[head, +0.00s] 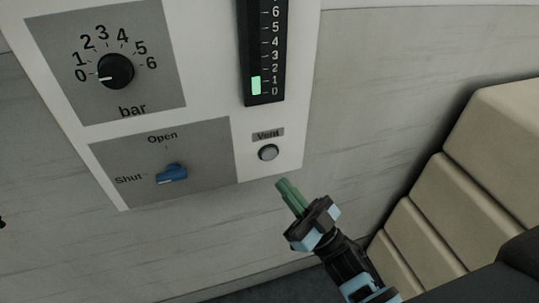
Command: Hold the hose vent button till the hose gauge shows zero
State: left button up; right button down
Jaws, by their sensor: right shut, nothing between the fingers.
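The vent button (268,153) is a round grey button below the "Vent" label, at the lower right of the white panel (215,122). The gauge (264,50) above it is a dark vertical bar scale. Its green bar (256,86) is lit near the bottom, from about 0 to just above 1. My right gripper (289,195) is shut and empty, its green fingers together. It is just below and right of the vent button in the picture, apart from it. My left gripper is not in view.
A black knob (115,70) on a bar scale points near 0. A blue valve handle (171,174) points toward "Shut". Cream padded blocks (465,180) stand at the right. The wall (225,240) below the panel is bare.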

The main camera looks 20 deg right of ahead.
aim_at(269, 154)
jog(key=w, duration=0.5)
jog(key=shift+w+b, duration=0.25)
jog(key=shift+b, duration=0.15)
dwell(0.4)
dwell(0.8)
dwell(0.5)
jog(key=shift+w+a, duration=0.1)
jog(key=shift+w, duration=0.35)
